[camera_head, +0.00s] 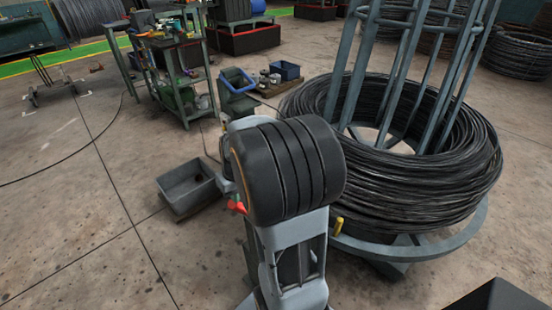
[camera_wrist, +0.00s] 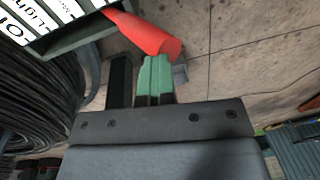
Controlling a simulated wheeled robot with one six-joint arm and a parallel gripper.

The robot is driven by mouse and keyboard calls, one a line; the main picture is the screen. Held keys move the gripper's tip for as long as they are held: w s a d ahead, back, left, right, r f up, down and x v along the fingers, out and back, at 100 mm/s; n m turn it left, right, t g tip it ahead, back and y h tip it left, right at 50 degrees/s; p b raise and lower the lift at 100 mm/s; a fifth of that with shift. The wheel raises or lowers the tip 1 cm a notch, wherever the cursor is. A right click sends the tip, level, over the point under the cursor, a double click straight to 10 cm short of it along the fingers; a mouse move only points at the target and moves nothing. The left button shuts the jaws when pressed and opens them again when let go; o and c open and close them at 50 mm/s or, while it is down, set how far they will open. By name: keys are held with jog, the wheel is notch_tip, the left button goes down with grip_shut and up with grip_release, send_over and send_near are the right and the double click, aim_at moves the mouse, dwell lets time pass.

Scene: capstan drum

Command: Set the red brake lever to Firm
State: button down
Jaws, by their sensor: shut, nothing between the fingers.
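The red brake lever (camera_head: 237,206) shows in the head view as a short red piece at the lower left of the black grooved capstan drum (camera_head: 290,170). In the wrist view the red lever (camera_wrist: 145,34) lies slantwise, its thick round end just beyond my gripper (camera_wrist: 156,62). The green fingertips are shut together and empty, very close to the lever's end; I cannot tell whether they touch. A white label plate (camera_wrist: 45,18) at the upper left carries partly cut-off words, one reading "Light". The lever's exact setting cannot be read. My gripper cannot be made out in the head view.
A large wire coil (camera_head: 400,195) on a stand is right of the drum; it also fills the wrist view's left side (camera_wrist: 30,85). A grey bin (camera_head: 188,187) sits on the floor left of the drum. A tool cart (camera_head: 183,80) stands behind.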

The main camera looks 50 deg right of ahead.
jog(key=shift+s+a+f, duration=0.2)
jog(key=shift+a+f, duration=0.1)
jog(key=shift+d+r+p, duration=0.15)
jog(key=shift+r+p, duration=0.1)
jog(key=shift+p, duration=0.05)
notch_tip(320, 180, up, 13)
jog(key=s+d+p, duration=0.1)
jog(key=shift+d+f+p, duration=0.2)
jog(key=shift+d+p, duration=0.1)
jog(key=shift+d, duration=0.1)
jog(key=s+a+f+n+t, duration=0.1)
jog(key=s+a, duration=0.2)
jog(key=a, duration=0.4)
jog(key=s+a+f+t+h, duration=0.1)
jog(key=s+a, duration=0.2)
jog(key=a, duration=0.4)
jog(key=shift+n+t, duration=0.4)
jog(key=shift+s, duration=0.1)
